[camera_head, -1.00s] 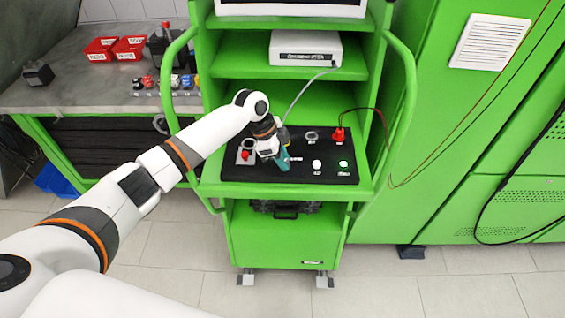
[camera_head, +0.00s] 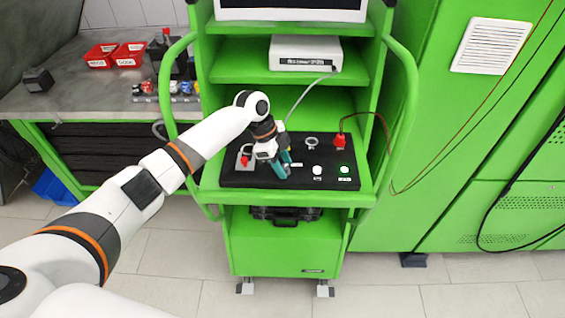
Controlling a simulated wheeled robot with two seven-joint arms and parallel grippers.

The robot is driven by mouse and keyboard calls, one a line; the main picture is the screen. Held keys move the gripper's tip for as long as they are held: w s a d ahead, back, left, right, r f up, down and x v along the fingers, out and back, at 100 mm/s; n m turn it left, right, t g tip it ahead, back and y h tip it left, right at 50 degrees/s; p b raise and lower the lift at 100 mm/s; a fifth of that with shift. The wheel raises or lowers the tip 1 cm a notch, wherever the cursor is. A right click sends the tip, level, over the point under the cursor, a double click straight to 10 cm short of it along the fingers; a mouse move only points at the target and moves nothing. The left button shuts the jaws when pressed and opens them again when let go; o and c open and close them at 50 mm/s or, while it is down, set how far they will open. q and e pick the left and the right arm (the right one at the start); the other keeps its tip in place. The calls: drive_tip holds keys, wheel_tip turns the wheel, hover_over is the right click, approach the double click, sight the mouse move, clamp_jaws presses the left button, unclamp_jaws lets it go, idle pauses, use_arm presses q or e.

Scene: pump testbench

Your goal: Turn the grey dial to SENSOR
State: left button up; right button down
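The black control panel (camera_head: 330,182) lies on the green cart's shelf. A small grey round fitting (camera_head: 312,142) sits at its back, right of my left gripper; I cannot tell whether it is the grey dial. My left gripper (camera_head: 283,164) is low over the middle of the panel, pointing down. Its two teal fingers show apart, with nothing visible between them. The gripper and wrist hide part of the panel, and no dial lettering is readable. My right gripper is not in view.
A red knob (camera_head: 245,161) is left of my gripper. A white button (camera_head: 317,170), a green-lit button (camera_head: 344,169) and a red plug (camera_head: 340,141) with a cable are to the right. Green handrails (camera_head: 410,100) flank the cart. A grey box (camera_head: 304,52) stands above.

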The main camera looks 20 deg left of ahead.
use_arm(q)
drive_tip(key=shift+r, duration=0.1)
drive_tip(key=b+v, duration=0.3)
drive_tip(key=v, duration=0.8)
drive_tip(key=shift+a+r, duration=0.25)
drive_tip(key=shift+r, duration=0.1)
